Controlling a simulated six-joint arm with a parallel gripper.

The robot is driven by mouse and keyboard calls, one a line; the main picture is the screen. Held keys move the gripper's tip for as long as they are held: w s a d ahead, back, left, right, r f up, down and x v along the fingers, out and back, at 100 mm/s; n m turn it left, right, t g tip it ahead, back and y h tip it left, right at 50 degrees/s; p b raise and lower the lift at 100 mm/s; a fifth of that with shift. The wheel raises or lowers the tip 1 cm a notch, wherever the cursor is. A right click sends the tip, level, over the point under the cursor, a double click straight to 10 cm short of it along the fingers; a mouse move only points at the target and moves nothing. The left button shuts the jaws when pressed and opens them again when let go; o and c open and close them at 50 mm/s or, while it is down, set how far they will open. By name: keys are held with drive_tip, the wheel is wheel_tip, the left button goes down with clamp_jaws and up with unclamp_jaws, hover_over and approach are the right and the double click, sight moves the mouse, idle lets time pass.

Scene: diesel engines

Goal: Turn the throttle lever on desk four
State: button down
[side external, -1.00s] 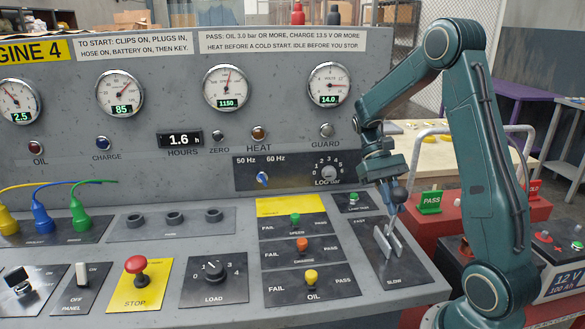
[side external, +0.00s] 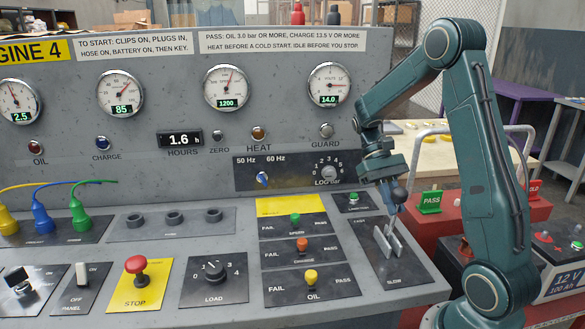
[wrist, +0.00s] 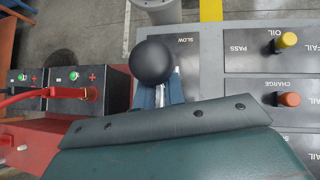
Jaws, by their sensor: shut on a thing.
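The throttle lever has a round black knob (side external: 399,194) on a thin stem, standing over a dark plate (side external: 402,270) marked SLOW at its near end. My gripper (side external: 391,207) is shut on the throttle lever, just below the knob. In the wrist view the black knob (wrist: 154,62) stands out beyond my blue-grey fingers (wrist: 160,95); the stem is mostly hidden. The speed gauge (side external: 226,88) on the panel reads 1200.
A red stop button (side external: 135,264), a load dial (side external: 214,270) and yellow, orange and green toggles (side external: 311,276) lie left of the lever. Batteries (side external: 560,262) and a green PASS sign (side external: 430,202) stand to the right.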

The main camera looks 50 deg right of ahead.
drive_tip(key=shift+d+r, duration=0.1)
drive_tip(key=shift+d, duration=0.1)
drive_tip(key=c, duration=1.3)
unclamp_jaws()
drive_tip(key=shift+o, duration=0.2)
drive_tip(key=shift+s+a, duration=0.2)
drive_tip(key=shift+a, duration=0.05)
drive_tip(key=shift+s+a+f+t+h, duration=1)
drive_tip(key=shift+s+a+t+h, duration=0.45)
drive_tip(key=shift+s+a, duration=0.65)
drive_tip(key=shift+v, duration=6.9)
drive_tip(key=s+a+n+t, duration=0.2)
drive_tip(key=a+n+t, duration=0.1)
drive_tip(key=a+t, duration=0.2)
drive_tip(key=s+a+n+t+h, duration=0.1)
drive_tip(key=s+a+n+t, duration=0.2)
drive_tip(key=a, duration=0.6)
drive_tip(key=shift+s+a+n+t, duration=0.2)
drive_tip(key=shift+s+n+t, duration=0.25)
drive_tip(key=shift+t, duration=0.6)
